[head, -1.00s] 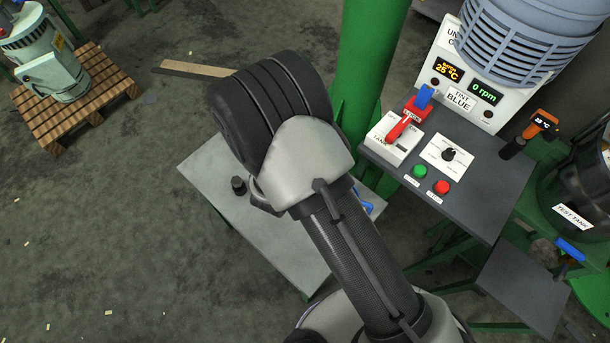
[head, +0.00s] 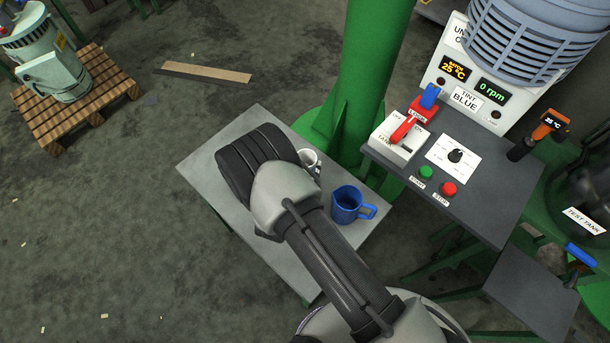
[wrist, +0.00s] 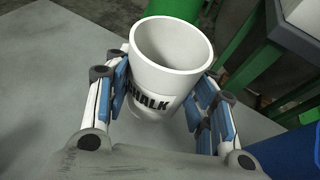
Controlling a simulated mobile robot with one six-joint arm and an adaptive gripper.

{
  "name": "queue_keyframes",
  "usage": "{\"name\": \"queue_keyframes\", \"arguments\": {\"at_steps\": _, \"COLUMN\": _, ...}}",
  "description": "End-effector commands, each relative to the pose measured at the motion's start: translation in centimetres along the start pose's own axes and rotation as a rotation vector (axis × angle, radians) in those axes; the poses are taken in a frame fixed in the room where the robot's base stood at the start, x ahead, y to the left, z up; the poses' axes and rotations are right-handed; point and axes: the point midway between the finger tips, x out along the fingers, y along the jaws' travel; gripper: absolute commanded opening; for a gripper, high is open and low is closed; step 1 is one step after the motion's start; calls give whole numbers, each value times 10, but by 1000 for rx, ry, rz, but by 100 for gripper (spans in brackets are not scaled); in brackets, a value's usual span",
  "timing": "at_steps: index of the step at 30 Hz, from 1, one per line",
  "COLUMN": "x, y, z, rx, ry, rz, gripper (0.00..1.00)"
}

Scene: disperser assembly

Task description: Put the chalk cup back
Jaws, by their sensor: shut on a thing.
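The white chalk cup (wrist: 168,60), with CHALK printed in black, is between the blue-padded fingers of my gripper (wrist: 168,100) in the wrist view. The gripper is shut on it, one finger on each side. The cup looks upright and empty, low over the grey side table (wrist: 40,60); I cannot tell whether its base touches the top. In the head view, part of the cup (head: 312,160) shows past my arm, over the table (head: 262,124), and my arm hides the gripper.
A blue jug (head: 346,203) stands on the table to the right of the cup. A green column (head: 372,80) rises behind the table. The control panel desk (head: 480,185) is at the right. The table's left and front parts look clear.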

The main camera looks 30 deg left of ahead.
Motion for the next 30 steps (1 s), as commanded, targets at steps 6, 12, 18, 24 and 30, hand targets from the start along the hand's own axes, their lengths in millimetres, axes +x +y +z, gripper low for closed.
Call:
{"name": "queue_keyframes", "arguments": {"at_steps": 6, "x": 10, "y": -1, "z": -25, "rx": -2, "ry": 1, "rz": -1, "gripper": 23}}
{"name": "queue_keyframes", "arguments": {"at_steps": 12, "x": 17, "y": 0, "z": -40, "rx": 0, "ry": -1, "rz": 0, "gripper": 23}}
{"name": "queue_keyframes", "arguments": {"at_steps": 18, "x": 17, "y": 0, "z": -40, "rx": 0, "ry": 0, "rz": 0, "gripper": 23}}
{"name": "queue_keyframes", "arguments": {"at_steps": 24, "x": 18, "y": 0, "z": -43, "rx": 0, "ry": 1, "rz": 0, "gripper": 54}}
{"name": "queue_keyframes", "arguments": {"at_steps": 30, "x": 18, "y": 0, "z": -42, "rx": 0, "ry": 1, "rz": -1, "gripper": 68}}
